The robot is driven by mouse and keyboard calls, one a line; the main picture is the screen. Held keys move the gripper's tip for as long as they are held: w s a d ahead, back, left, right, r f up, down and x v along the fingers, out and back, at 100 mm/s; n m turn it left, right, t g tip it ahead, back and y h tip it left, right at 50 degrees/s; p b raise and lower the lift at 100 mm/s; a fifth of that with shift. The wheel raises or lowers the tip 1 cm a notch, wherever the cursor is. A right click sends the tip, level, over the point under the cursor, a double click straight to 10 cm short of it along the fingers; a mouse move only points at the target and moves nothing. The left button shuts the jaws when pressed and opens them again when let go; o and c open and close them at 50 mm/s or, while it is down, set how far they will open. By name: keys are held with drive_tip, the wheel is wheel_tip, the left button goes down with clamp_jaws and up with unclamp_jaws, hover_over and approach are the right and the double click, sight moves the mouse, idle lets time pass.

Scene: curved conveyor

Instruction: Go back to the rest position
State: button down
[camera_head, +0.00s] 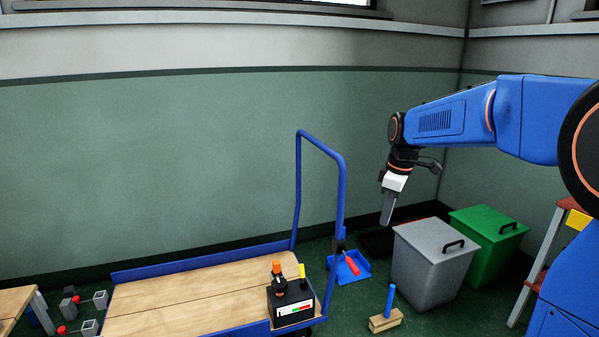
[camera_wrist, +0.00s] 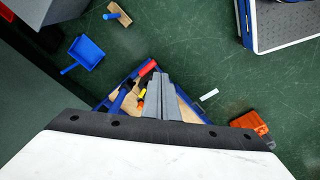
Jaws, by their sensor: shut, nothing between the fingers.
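My gripper (camera_head: 387,210) hangs from the end of my blue arm, pointing down, at the right of the head view. It is in the air in front of the wall, to the left of and above the grey bin (camera_head: 431,262). In the wrist view my gripper (camera_wrist: 158,80) shows its two grey fingers together, with nothing held between them. The fingers hide part of the trolley far below.
A blue trolley (camera_head: 190,297) with a wooden deck carries a black box (camera_head: 291,303). A green bin (camera_head: 489,240), a blue dustpan (camera_head: 349,267) and a brush (camera_head: 385,320) stand or lie nearby. A stepladder (camera_head: 537,270) is at the right. Open air surrounds the gripper.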

drive_tip(key=s+d+r+m+t, duration=0.15)
drive_tip(key=s+m, duration=0.45)
drive_tip(key=s, duration=1.3)
drive_tip(key=s+f+m+t, duration=0.1)
drive_tip(key=s+f+m, duration=0.1)
drive_tip(key=s, duration=0.5)
drive_tip(key=s+d+f+m+t, duration=0.1)
drive_tip(key=s+f+m, duration=0.2)
drive_tip(key=s+f, duration=0.2)
drive_tip(key=s, duration=0.3)
drive_tip(key=shift+m+h, duration=0.3)
drive_tip(key=shift+h, duration=0.1)
drive_tip(key=shift+w+r, duration=0.1)
